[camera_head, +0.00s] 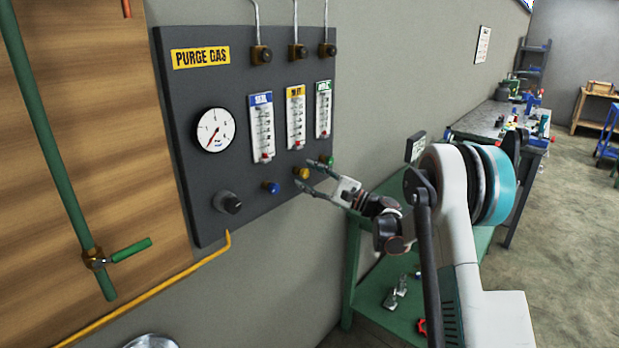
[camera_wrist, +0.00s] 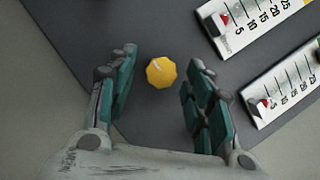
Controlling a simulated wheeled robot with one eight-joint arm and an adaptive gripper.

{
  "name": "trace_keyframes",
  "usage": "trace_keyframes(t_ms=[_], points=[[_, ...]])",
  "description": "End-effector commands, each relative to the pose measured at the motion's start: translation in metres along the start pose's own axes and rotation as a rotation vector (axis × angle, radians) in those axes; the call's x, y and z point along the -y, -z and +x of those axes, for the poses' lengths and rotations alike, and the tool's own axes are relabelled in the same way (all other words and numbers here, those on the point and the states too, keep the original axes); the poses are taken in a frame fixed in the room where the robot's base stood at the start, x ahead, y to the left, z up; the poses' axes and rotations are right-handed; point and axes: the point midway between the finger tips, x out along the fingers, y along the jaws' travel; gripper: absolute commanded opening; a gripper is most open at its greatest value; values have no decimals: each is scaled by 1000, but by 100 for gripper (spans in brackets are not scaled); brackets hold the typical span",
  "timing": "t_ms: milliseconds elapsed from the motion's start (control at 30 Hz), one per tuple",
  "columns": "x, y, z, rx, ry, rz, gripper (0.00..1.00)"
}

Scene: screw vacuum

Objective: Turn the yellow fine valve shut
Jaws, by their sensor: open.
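The yellow fine valve (camera_head: 301,173) is a small yellow knob low on the grey purge gas panel (camera_head: 180,130), between a blue knob (camera_head: 271,187) and a green knob (camera_head: 327,160). In the wrist view the yellow knob (camera_wrist: 161,71) is faceted, with a pale line mark on its face. My gripper (camera_head: 305,178) is open at the panel, its fingertips close to the yellow knob. In the wrist view my gripper's fingers (camera_wrist: 158,85) stand apart, left and right of the knob, with a gap on each side. I see no contact with it.
Three flow gauges with blue (camera_head: 260,127), yellow (camera_head: 296,117) and green (camera_head: 323,109) labels are above the knobs. A round dial (camera_head: 215,130) and a black knob (camera_head: 227,202) are at the panel's left. A green table (camera_head: 375,290) stands below my arm.

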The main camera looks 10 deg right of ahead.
Motion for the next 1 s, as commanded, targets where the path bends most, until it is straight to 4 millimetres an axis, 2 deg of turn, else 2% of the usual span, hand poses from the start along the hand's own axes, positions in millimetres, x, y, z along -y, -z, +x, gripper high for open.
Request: trace_keyframes(t_ms=[167,400,600,800,1000], points=[[1,0,-21,-2,2,0,47],[1,1,-70,-3,2,-2,47],[0,1,-103,-2,1,0,47],[0,0,-118,-1,0,0,47],[0,0,-119,-1,0,0,47]])
